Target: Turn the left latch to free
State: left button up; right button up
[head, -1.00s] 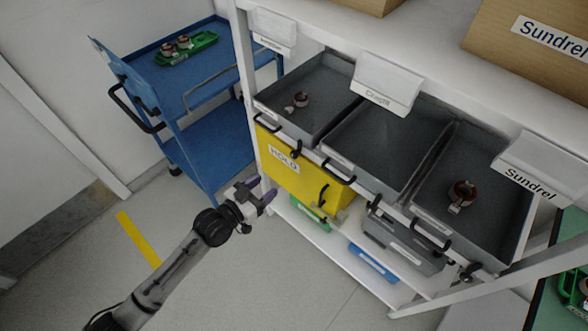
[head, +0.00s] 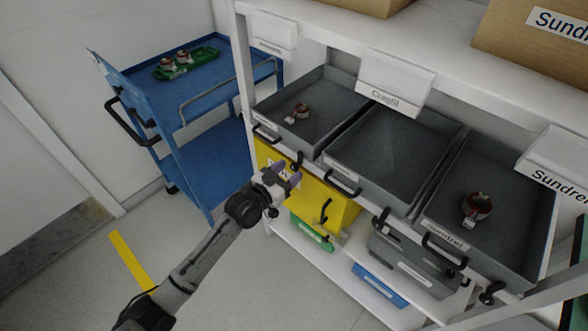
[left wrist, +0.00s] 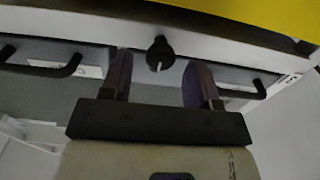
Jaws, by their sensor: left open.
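The left latch (head: 297,160) is a small black knob on the shelf's front rail, between the left tray and the middle tray. In the left wrist view the black knob (left wrist: 159,52) carries a pale line mark and sits between my two fingertips, ahead of them. My left gripper (head: 287,174) is open, with its purple fingers just below the latch in the head view. In the left wrist view the gripper (left wrist: 158,72) has empty jaws and shows no clear contact with the knob. My right gripper is not in view.
Black tray handles (left wrist: 72,66) flank the knob. A yellow bin (head: 330,205) stands under the rail close to my left gripper. More black latches (head: 380,217) sit further right. A blue cart (head: 190,130) stands left of the shelf; the floor between is clear.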

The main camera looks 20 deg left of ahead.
pick_arm(q)
jog(key=shift+x, duration=1.4)
jog(key=c, duration=0.9)
